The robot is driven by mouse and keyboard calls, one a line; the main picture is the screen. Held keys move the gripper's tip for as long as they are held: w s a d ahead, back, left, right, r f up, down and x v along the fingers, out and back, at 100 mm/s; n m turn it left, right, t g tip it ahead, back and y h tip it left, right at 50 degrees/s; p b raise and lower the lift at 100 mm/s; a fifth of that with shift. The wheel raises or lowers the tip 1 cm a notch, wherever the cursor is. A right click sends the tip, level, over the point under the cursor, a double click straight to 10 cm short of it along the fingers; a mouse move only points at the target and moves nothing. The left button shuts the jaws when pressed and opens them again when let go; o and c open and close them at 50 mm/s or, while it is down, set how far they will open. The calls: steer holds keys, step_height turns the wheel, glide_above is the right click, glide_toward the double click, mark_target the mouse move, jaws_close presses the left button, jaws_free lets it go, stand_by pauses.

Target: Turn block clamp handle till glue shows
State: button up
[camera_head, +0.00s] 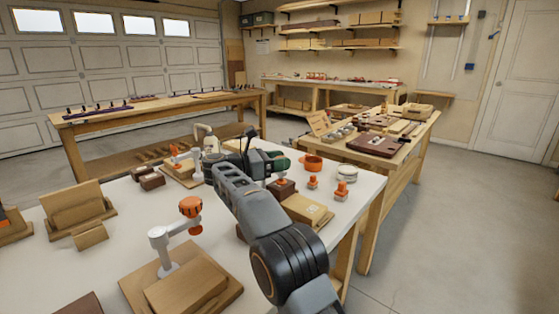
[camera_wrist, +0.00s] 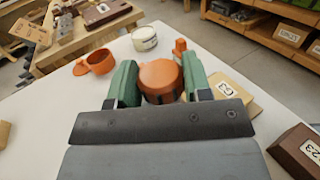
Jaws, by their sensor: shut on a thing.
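In the wrist view my gripper (camera_wrist: 160,82) has its two green fingers on either side of a round orange clamp handle (camera_wrist: 160,76), shut on it. In the head view my gripper (camera_head: 277,166) is over the far right part of the white table, partly hidden by my own arm. A little orange of the handle (camera_head: 281,181) shows below it, above a dark brown block. My gripper hides most of the clamp and its block, and I cannot see any glue. Another white clamp with an orange handle (camera_head: 190,206) stands on a wooden board at the front.
An orange cup (camera_head: 313,162), a white tin (camera_head: 347,173) and small orange pieces (camera_head: 341,190) stand to the right of my gripper. A labelled wooden block (camera_head: 306,209) lies near the table's right edge. Wooden stands (camera_head: 77,208) are at left.

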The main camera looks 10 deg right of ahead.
steer(key=o, duration=0.9)
steer(key=shift+o, duration=0.2)
steer(key=shift+r, duration=0.1)
steer(key=shift+r, duration=0.25)
step_height(320, 180, up, 3)
steer(key=shift+f+p, duration=0.2)
steer(key=shift+p, duration=0.65)
steer(key=s+r, duration=0.9)
steer(key=s, duration=0.5)
steer(key=shift+r+b, duration=0.35)
steer(key=shift+r, duration=0.05)
steer(key=shift+d, duration=0.1)
